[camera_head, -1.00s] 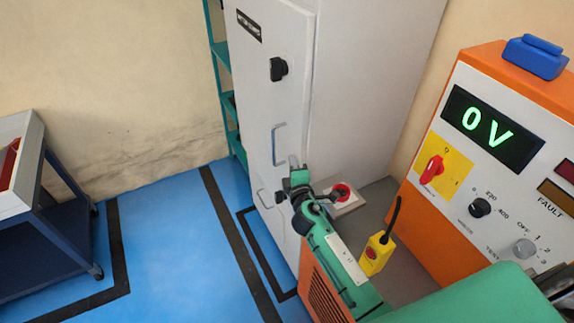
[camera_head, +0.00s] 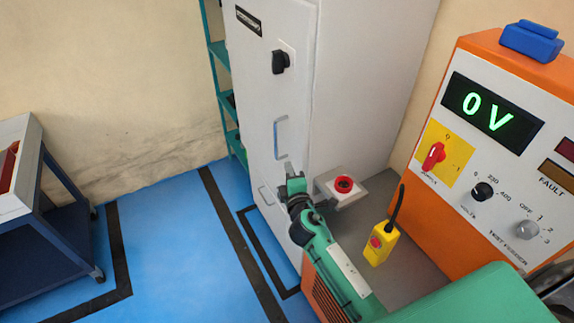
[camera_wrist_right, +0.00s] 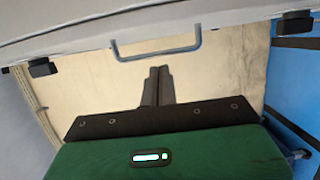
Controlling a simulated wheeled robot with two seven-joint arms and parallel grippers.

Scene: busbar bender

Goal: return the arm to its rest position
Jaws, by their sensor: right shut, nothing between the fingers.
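My right arm comes in from the lower right in the head view, green and dark grey. My right gripper (camera_head: 290,171) is at its tip, in front of the lower part of the grey cabinet (camera_head: 365,90). In the right wrist view the two fingers (camera_wrist_right: 158,86) stand side by side, shut with nothing between them. They point toward a beige wall, and the cabinet's handle (camera_wrist_right: 157,48) crosses the picture just above them. In the head view this handle (camera_head: 279,138) is above the gripper. My left gripper is not in view.
An orange test console (camera_head: 438,110) reading 0 V stands at the right. A red button on a box (camera_head: 343,186) and a yellow hand control (camera_head: 381,243) are close to my right arm. A blue trolley (camera_head: 50,240) stands left. Blue floor lies open between.

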